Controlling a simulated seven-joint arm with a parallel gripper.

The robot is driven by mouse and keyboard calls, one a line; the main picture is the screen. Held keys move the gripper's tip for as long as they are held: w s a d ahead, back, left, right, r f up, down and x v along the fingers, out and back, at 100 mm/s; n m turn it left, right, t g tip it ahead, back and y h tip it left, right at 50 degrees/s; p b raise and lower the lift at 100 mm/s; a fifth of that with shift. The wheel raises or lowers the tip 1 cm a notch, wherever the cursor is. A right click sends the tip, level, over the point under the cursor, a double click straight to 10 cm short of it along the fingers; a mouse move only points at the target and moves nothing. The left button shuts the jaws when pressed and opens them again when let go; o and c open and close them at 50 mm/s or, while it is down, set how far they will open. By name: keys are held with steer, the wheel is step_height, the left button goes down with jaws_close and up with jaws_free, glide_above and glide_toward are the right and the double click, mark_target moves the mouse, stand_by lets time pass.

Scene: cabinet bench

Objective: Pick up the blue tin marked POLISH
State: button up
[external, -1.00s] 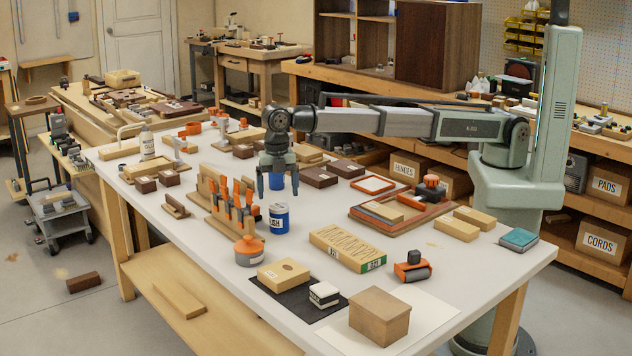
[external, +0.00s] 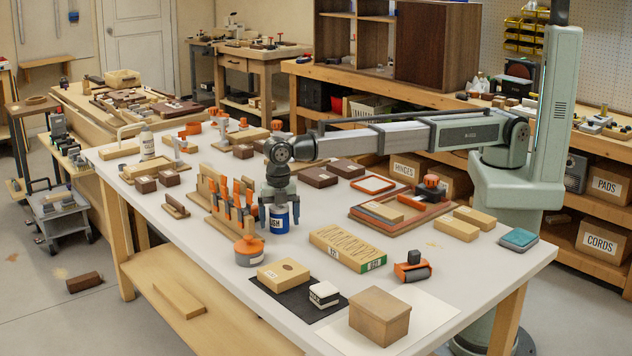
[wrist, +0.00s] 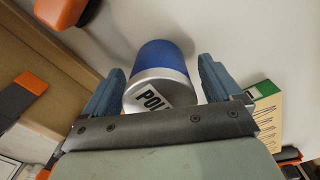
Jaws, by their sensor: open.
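The blue tin (external: 279,219) stands upright on the white bench, with part of its label showing. In the wrist view the tin (wrist: 162,62) has a blue side and a silver top, and the letters "POL" show on a white label. My gripper (external: 279,220) is lowered over the tin from above. In the wrist view my gripper's fingers (wrist: 160,85) are open, one on each side of the tin, with a gap to each side. The lower part of the label is hidden by the gripper's body in the wrist view.
A wooden rack with orange-handled tools (external: 233,204) stands close to the left of the tin. An orange-lidded pot (external: 249,251) is in front of it. Bare bench lies just behind and right of the tin.

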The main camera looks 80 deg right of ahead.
steer(key=shift+c, duration=0.4)
steer(key=c, duration=1.2)
steer(key=shift+r, duration=0.1)
